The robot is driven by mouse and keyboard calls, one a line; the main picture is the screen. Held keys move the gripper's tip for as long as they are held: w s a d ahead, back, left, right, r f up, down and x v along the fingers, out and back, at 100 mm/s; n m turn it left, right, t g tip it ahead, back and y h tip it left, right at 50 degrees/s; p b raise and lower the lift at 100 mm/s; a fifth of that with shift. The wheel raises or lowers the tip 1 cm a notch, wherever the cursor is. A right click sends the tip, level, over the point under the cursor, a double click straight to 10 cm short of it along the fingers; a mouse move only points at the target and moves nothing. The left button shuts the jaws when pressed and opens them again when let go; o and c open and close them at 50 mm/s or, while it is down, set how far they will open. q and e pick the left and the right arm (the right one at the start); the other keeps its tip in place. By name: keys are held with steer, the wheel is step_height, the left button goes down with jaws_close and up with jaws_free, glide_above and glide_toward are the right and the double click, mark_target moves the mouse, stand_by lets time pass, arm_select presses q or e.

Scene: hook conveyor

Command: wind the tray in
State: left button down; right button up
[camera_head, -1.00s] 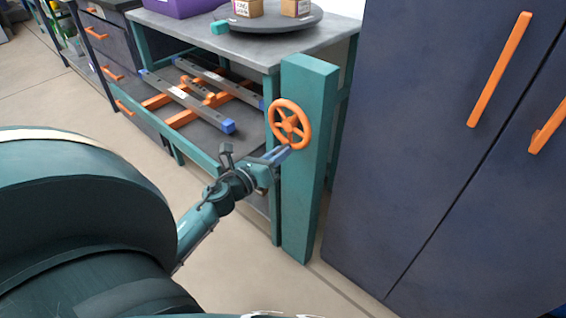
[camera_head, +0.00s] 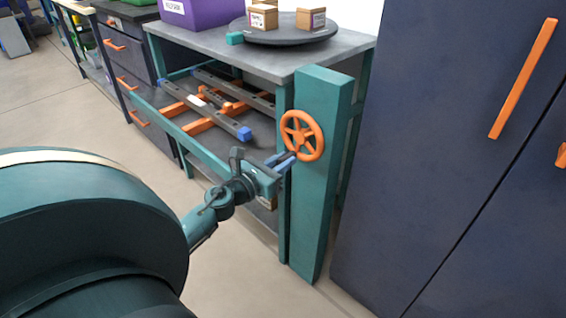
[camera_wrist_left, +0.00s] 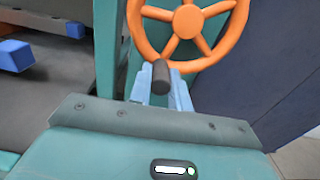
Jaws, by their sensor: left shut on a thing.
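An orange handwheel (camera_head: 302,135) is mounted on the teal post at the table's front right corner. It fills the top of the left wrist view (camera_wrist_left: 188,20). My left gripper (camera_head: 286,159) is at the wheel's lower left rim, shut on its dark grey handle (camera_wrist_left: 161,78). The handle stands out between the pale blue fingers in the wrist view. Under the tabletop, dark grey bars (camera_head: 212,103) with blue ends lie across an orange frame (camera_head: 205,124); I cannot tell for certain which part is the tray. My right gripper is not in view.
On the grey tabletop (camera_head: 215,45) stand a purple bin (camera_head: 200,12) and a dark round plate (camera_head: 285,32) with small boxes. A tall dark blue cabinet (camera_head: 440,130) with orange handles is close on the right. Open floor lies in front.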

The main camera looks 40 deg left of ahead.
arm_select(q)
steer(key=c, duration=1.3)
jaws_free()
steer(key=s+a+b, duration=0.1)
steer(key=s, duration=1.2)
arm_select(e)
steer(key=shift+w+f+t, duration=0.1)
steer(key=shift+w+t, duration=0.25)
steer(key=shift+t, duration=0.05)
arm_select(q)
steer(key=shift+s, duration=0.1)
